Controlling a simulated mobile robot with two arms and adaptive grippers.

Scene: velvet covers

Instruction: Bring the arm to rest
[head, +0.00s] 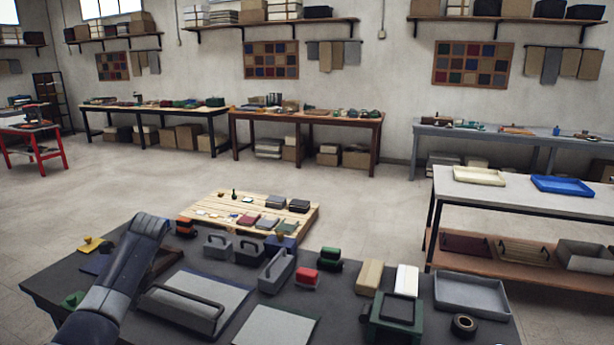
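My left arm (118,280) rises from the bottom left of the head view over the dark work table (345,320). It bends at a joint near the table's far left part. Its gripper does not show, so I cannot see what it holds, if anything. My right arm and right gripper are not in view.
The table bears grey toolboxes (278,270), a red block (306,278), a green-framed box (396,318), a grey tray (471,295) and a black tape roll (464,324). A low wooden pallet (310,222) lies beyond. A shelved bench (520,194) stands right.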

